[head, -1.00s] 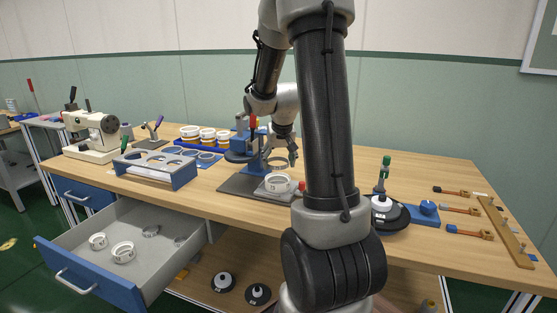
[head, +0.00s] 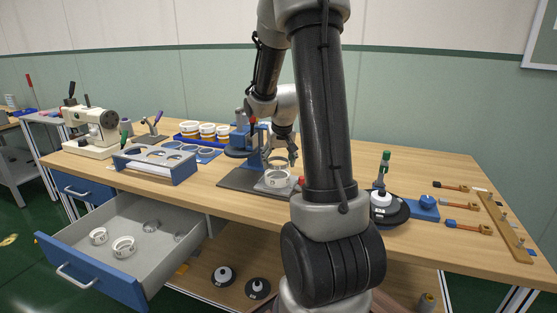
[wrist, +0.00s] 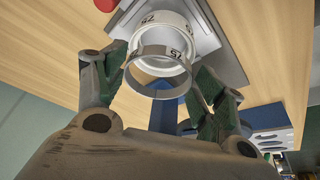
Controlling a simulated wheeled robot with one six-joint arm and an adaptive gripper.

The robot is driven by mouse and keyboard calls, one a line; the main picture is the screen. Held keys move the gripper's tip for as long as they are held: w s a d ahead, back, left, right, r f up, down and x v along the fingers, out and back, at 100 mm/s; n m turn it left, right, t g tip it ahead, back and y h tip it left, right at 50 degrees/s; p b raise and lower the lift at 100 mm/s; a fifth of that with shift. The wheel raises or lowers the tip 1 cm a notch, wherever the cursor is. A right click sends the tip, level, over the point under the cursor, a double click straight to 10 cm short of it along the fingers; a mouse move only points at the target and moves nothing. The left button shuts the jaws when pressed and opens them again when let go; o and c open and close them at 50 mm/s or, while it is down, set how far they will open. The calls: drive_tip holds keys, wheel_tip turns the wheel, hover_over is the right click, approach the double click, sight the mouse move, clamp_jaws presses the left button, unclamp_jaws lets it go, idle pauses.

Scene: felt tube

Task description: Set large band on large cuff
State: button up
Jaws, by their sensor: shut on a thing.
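The grey band (wrist: 154,50) is a thin open ring with dark marks. My gripper (wrist: 160,76) is shut on it, with one green-padded finger on each side. The white cuff (wrist: 150,18), also marked, stands upright on a grey plate, and in the wrist view the band overlaps its near end. In the head view the band (head: 277,162) is level just above the cuff (head: 277,180), roughly in line with it. A small gap seems to show between them. My gripper (head: 279,155) is partly hidden behind my own arm.
A rack with round holes (head: 155,165) stands left of the plate, with a blue tray of white and orange rings (head: 206,132) behind. The open drawer (head: 95,285) holds several rings. A red knob (wrist: 104,5) is near the cuff. Black discs and brushes lie right.

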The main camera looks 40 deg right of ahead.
sight(279, 167)
drive_tip(key=shift+f, duration=0.15)
drive_tip(key=shift+f, duration=0.7)
drive_tip(key=shift+f, duration=0.2)
drive_tip(key=shift+f, duration=0.45)
idle(0.4)
drive_tip(key=o, duration=1.1)
drive_tip(key=shift+o, duration=0.5)
wheel_tip(279, 167, up, 8)
idle(0.5)
